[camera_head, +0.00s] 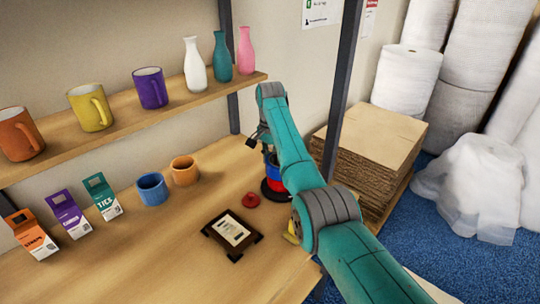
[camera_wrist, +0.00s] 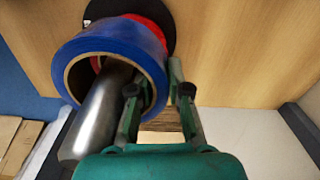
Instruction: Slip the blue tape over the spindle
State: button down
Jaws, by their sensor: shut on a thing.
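The blue tape (camera_wrist: 138,42) is a wide roll with a cardboard core. My gripper (camera_wrist: 158,92) is shut on its wall, one finger inside the core and one outside. The metal spindle (camera_wrist: 92,128) passes through the core, its free end on the near side of the roll. A red roll (camera_wrist: 152,22) lies beyond the blue tape, by the black round base (camera_wrist: 165,10). I cannot tell whether the two rolls touch. In the head view the blue tape (camera_head: 269,158) shows partly behind my arm, above the red roll (camera_head: 273,173) and black base (camera_head: 274,192).
A framed card (camera_head: 232,234) and a small red round piece (camera_head: 250,200) lie nearby on the table. Blue (camera_head: 152,189) and orange (camera_head: 184,171) cups and several cartons stand to the left. A shelf (camera_head: 120,121) with mugs and vases overhangs behind.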

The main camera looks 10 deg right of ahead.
jog(key=shift+s+d+f, duration=0.15)
jog(key=shift+s+f, duration=0.15)
jog(key=shift+f, duration=0.4)
jog(key=c, duration=1)
grip_release()
jog(key=shift+c, duration=0.2)
jog(key=shift+w+d+r, duration=0.1)
jog(key=shift+w+r, duration=0.05)
jog(key=shift+r, duration=1.05)
jog(key=shift+a+r, duration=0.2)
jog(key=shift+r, duration=3.85)
